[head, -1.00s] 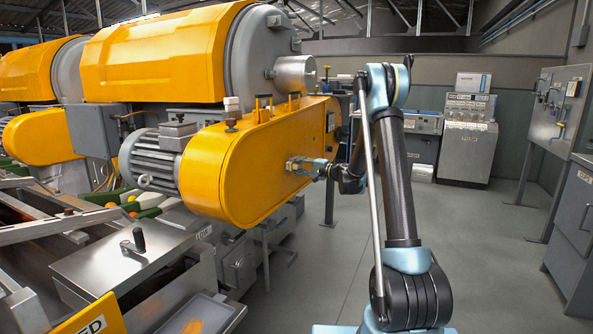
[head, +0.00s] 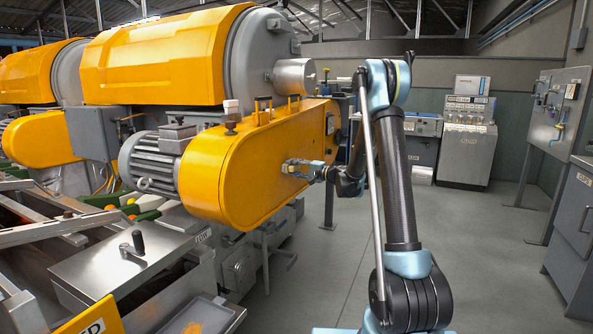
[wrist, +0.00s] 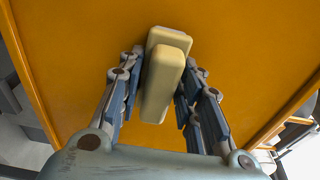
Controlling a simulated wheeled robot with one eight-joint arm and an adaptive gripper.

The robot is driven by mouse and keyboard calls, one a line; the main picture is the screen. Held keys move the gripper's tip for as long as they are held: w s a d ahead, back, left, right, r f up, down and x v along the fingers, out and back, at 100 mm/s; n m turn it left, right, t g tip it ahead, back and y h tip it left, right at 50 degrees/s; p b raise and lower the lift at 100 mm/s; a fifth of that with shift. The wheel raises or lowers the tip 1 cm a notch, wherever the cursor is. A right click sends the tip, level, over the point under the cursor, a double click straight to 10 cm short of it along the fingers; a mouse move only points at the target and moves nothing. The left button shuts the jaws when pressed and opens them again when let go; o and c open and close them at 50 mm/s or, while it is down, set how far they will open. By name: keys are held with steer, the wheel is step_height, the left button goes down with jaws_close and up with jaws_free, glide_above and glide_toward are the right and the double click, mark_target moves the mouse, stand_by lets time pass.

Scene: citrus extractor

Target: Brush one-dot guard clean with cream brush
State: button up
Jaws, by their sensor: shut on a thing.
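The near yellow guard (head: 230,175) is a long rounded cover beside a grey motor. I cannot make out any dot mark on it. My gripper (head: 293,168) is at the guard's broad front face, toward its right part. In the wrist view my gripper (wrist: 163,72) is shut on the cream brush (wrist: 160,88), a pale block held between the two fingers. The guard's orange-yellow face (wrist: 80,60) fills the view behind the brush. The brush's far side is hidden, and I cannot tell whether it touches the guard.
A second yellow guard (head: 42,137) is farther left. The grey motor (head: 150,160) sticks out left of the near guard. A steel lid with a black knob (head: 128,262) and a tray (head: 205,318) are at lower left. The floor (head: 480,260) at right is clear.

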steer(key=shift+s+a, duration=0.1)
steer(key=shift+s, duration=0.15)
steer(key=shift+r, duration=0.5)
steer(key=shift+w+d, duration=0.3)
steer(key=shift+w, duration=0.7)
steer(key=shift+w+d, duration=0.3)
steer(key=shift+w, duration=0.65)
steer(key=shift+d, duration=0.1)
steer(key=shift+w+v, duration=0.15)
steer(key=shift+v, duration=1.3)
steer(key=shift+w+v, duration=0.15)
steer(key=shift+v, duration=1.35)
steer(key=shift+d, duration=0.2)
steer(key=shift+v, duration=1.4)
steer(key=shift+w+d, duration=0.1)
steer(key=shift+w, duration=0.05)
